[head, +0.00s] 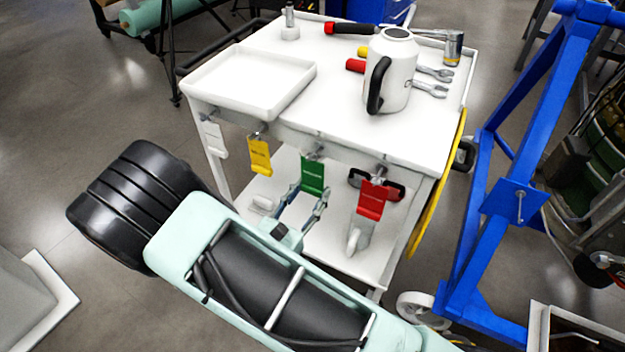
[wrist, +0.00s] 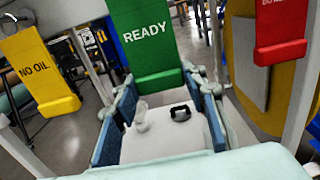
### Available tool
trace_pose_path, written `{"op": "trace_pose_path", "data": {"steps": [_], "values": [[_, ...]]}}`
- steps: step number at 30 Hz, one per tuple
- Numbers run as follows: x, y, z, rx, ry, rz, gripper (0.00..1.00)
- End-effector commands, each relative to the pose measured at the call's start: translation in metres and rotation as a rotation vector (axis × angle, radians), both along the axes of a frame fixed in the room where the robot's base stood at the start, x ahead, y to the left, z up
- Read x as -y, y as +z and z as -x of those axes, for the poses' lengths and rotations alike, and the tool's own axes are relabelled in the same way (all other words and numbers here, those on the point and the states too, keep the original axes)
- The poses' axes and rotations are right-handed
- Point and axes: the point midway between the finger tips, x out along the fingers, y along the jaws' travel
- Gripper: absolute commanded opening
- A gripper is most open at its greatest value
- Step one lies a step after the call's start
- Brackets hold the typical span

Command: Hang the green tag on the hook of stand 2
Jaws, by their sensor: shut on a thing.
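The green tag (head: 312,176) hangs at the front edge of the white cart, below a peg, between the yellow and red tags. In the wrist view the green tag (wrist: 143,42) reads READY. My gripper (head: 309,193) is shut on the lower part of the green tag, reaching it from the front. Its fingers (wrist: 163,84) show on both sides of the tag's lower end in the wrist view; the contact itself is hard to see. A blue stand (head: 478,215) at the right carries a plate with a hook-like pin (head: 519,206). No stand number is readable.
A white tag (head: 215,139), a yellow tag (head: 260,156) and a red tag (head: 372,199) hang along the same cart edge (head: 400,150). A tray (head: 250,80), white jug (head: 391,70) and tools lie on top. Open floor shows left of the cart.

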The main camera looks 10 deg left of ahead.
Motion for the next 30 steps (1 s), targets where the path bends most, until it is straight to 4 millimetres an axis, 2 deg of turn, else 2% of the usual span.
{"op": "trace_pose_path", "data": {"steps": [1,4,30], "values": [[0.000,0.000,0.000,0.000,0.000,0.000,0.11],[0.000,0.000,0.000,0.000,0.000,0.000,0.00],[-0.004,0.000,0.012,0.000,0.000,0.000,0.00]]}}
